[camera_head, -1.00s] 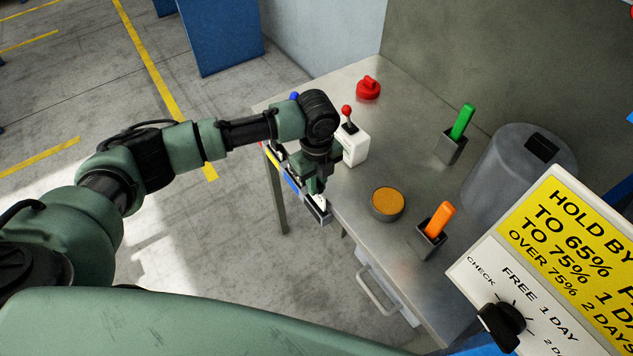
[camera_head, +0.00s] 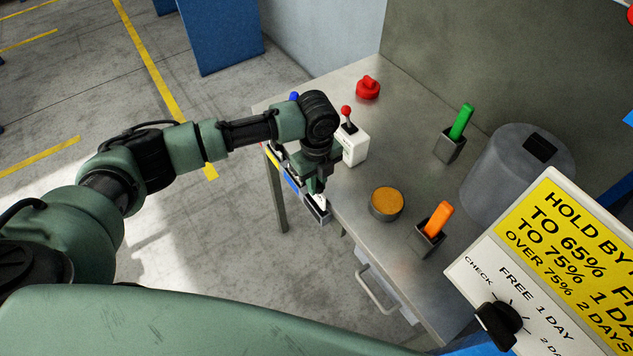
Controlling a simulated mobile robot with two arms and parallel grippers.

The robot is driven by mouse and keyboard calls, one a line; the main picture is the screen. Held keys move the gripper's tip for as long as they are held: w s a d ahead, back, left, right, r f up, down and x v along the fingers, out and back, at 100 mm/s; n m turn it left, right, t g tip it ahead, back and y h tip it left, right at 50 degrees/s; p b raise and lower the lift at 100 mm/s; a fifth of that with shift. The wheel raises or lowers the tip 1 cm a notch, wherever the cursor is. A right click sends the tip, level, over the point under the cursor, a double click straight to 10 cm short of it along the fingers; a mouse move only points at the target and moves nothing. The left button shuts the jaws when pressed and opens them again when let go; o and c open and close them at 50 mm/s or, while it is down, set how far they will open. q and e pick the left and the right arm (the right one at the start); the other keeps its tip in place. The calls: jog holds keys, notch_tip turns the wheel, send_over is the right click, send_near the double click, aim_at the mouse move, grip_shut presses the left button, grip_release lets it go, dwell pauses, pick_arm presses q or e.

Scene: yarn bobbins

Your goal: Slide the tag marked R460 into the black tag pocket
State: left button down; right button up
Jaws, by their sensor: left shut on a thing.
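My left gripper (camera_head: 317,191) points down at the table's front edge. It is shut on a small white tag (camera_head: 320,203), whose marking is too small to read. The tag's lower part is at the mouth of the black tag pocket (camera_head: 316,216), the nearest in a row of coloured pockets along the table's edge. The gripper hides part of the tag and pocket, so I cannot tell how deep the tag sits. My right gripper is not in view.
The metal table (camera_head: 372,243) holds a white box with a red-knobbed lever (camera_head: 355,148), a red knob (camera_head: 368,88), a round orange-topped tin (camera_head: 386,204), green (camera_head: 461,121) and orange (camera_head: 438,219) handles in dark holders, and a grey drum (camera_head: 515,180). A yellow sign (camera_head: 575,240) stands at right.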

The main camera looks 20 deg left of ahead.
aim_at(316, 201)
pick_arm(q)
jog(key=shift+p, duration=0.35)
jog(key=shift+f+b, duration=0.95)
jog(key=shift+f, duration=0.7)
jog(key=shift+r, duration=0.15)
jog(key=shift+r+p, duration=1.25)
jog(key=shift+p, duration=0.15)
jog(key=shift+p, duration=0.7)
dwell(1.0)
jog(key=shift+f+b, duration=0.85)
jog(key=shift+f, duration=0.5)
jog(key=c, duration=1.3)
grip_release()
jog(key=shift+c, duration=0.2)
